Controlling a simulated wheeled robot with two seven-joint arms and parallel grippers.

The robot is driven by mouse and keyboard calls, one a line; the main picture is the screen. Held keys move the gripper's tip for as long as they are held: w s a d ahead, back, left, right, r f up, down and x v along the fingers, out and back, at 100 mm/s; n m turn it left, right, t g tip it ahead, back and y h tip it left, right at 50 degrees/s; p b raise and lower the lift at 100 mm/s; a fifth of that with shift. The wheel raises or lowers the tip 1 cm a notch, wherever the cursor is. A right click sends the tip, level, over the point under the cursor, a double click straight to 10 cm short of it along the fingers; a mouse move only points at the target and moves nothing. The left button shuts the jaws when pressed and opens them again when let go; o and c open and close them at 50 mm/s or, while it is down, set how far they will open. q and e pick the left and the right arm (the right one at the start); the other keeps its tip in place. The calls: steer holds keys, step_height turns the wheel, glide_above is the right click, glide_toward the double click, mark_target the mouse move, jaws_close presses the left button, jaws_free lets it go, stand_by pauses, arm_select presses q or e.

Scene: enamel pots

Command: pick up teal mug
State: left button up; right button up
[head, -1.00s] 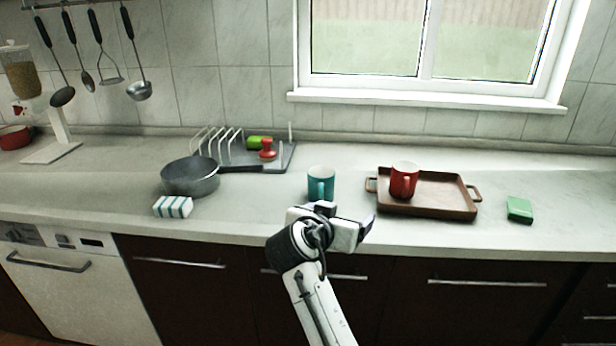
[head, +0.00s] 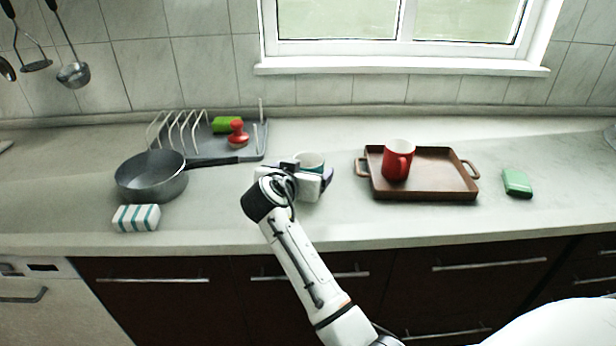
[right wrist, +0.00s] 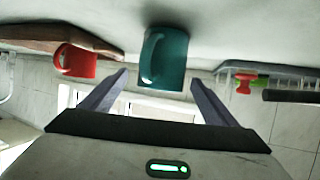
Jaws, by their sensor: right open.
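The teal mug (head: 310,158) stands on the counter, mostly hidden behind my right gripper (head: 309,174) in the head view. In the right wrist view, which appears upside down, the teal mug (right wrist: 164,58) shows with its handle towards the camera. My right gripper is open, and its fingertips point at the mug, one towards each side. The mug looks just beyond or level with the fingertips; I cannot tell whether they touch it. My left gripper is not in view.
A brown tray (head: 440,190) with a red mug (head: 397,162) stands to the right, a green block (head: 516,183) beyond it. A grey pan (head: 150,180), striped sponge (head: 136,218) and dish rack (head: 205,150) are to the left. The counter front beside my arm is clear.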

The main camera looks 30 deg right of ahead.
mark_target(312, 164)
steer(key=x, duration=0.4)
steer(key=shift+w+a+f, duration=0.1)
steer(key=shift+f, duration=0.05)
steer(key=c, duration=1.3)
steer(key=shift+c, duration=0.3)
